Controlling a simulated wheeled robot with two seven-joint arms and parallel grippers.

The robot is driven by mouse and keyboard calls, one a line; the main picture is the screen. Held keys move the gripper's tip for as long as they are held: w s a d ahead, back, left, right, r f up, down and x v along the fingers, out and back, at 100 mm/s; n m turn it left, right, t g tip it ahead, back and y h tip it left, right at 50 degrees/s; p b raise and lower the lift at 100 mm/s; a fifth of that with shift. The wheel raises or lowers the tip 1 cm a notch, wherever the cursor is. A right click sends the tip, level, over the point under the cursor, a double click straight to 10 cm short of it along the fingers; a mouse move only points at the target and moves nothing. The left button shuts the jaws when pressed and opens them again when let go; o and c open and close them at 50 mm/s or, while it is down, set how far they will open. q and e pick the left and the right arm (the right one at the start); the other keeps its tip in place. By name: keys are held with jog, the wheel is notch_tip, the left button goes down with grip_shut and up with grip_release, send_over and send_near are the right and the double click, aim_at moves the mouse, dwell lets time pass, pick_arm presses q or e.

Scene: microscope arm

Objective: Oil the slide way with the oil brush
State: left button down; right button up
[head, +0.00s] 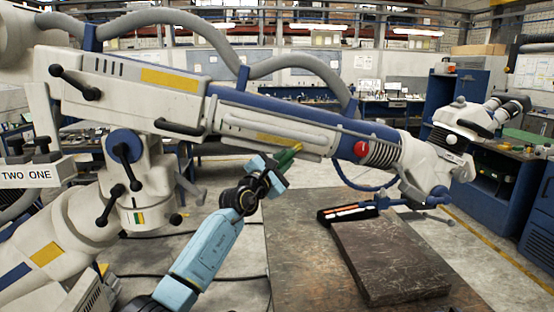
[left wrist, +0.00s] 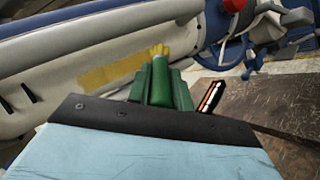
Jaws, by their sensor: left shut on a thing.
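The oil brush (head: 287,156) has a green handle and yellow bristles. My left gripper (head: 268,170) is shut on it, under the middle of the long microscope arm. In the left wrist view the brush (left wrist: 160,82) points up and away, with its bristles (left wrist: 159,51) in front of the arm's pale side. What looks like the slide way (head: 270,132) is the long, pale, grooved strip along the arm's blue section. The bristles are just below it in the head view; I cannot tell whether they touch it. My right gripper is not in view.
A red knob (head: 361,149) and a blue cable hang near the arm's right part, before the microscope head (head: 450,140). Below are a black case (head: 348,212) with orange-and-white items and a dark slab (head: 390,262) on a brown table. Black clamp levers stick out at left.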

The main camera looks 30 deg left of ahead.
pick_arm(q)
jog(key=shift+s+d+f+p, duration=0.25)
jog(key=shift+s+f+p, duration=0.2)
jog(key=shift+s+p, duration=0.25)
jog(key=shift+s+d+f+p, duration=0.4)
jog(key=shift+s+f+p, duration=0.2)
jog(key=shift+s, duration=0.2)
jog(key=shift+s+d+f+p, duration=0.45)
jog(key=shift+s+f, duration=0.2)
jog(key=shift+s, duration=0.1)
jog(key=shift+s+d+f+p, duration=0.3)
jog(key=shift+s+f, duration=0.1)
jog(key=shift+s, duration=0.2)
jog(key=shift+s+d+f+p, duration=0.25)
jog(key=shift+s+f, duration=0.15)
jog(key=shift+s, duration=0.15)
jog(key=shift+f, duration=0.1)
